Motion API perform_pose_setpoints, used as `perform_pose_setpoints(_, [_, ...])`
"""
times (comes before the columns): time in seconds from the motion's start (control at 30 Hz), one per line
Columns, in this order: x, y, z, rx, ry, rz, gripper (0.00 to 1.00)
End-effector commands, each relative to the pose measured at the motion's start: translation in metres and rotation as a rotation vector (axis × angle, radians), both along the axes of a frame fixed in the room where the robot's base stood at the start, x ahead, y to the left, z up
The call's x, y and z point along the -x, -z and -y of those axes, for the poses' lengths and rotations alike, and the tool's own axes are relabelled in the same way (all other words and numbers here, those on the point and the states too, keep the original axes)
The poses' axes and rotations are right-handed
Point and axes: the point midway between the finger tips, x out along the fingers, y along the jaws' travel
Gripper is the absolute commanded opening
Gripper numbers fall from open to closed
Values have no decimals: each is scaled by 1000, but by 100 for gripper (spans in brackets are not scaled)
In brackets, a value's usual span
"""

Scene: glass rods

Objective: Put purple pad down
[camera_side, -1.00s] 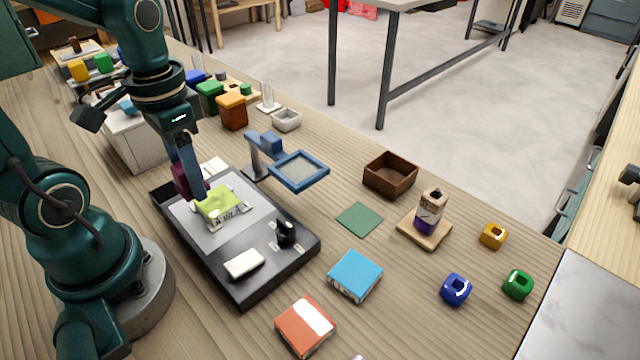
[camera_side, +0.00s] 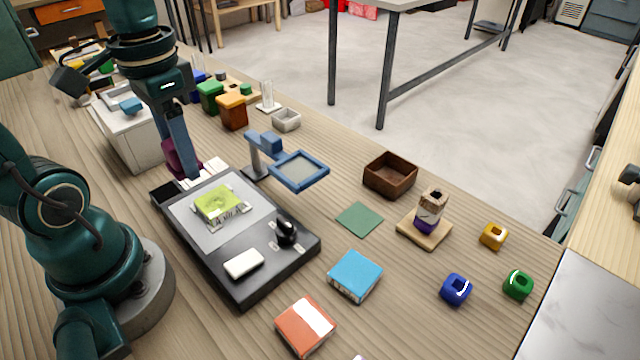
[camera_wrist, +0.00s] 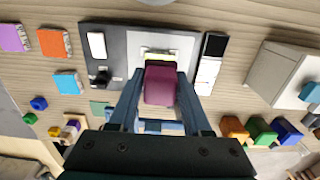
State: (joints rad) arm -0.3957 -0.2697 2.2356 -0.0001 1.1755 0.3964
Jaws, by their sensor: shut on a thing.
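My gripper (camera_side: 182,158) is shut on the purple pad (camera_side: 180,155), a dark magenta block held above the bench near the far left end of the black tray (camera_side: 205,255). In the wrist view the pad (camera_wrist: 160,84) sits between the two blue fingers of my gripper (camera_wrist: 160,88). A yellow-green block (camera_side: 217,202) lies on the grey plate in the tray, in a clear holder; the pad partly covers it in the wrist view. A white card (camera_side: 212,172) lies on the bench just right of the pad in the side view.
A blue stand with a framed screen (camera_side: 299,170) is right of the tray. A white box (camera_side: 130,135) stands at the left. A brown open box (camera_side: 390,175), a green square (camera_side: 359,219), and blue (camera_side: 355,275) and orange (camera_side: 305,326) blocks lie to the right, with bare bench between them.

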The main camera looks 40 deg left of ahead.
Motion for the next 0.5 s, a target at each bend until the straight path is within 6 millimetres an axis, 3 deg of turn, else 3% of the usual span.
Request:
perform_pose_setpoints(0.27, [-3,-5,-2,-1,172,-1,0])
perform_pose_setpoints(0.5, [-46,-30,-19,-1,602,-6,0])
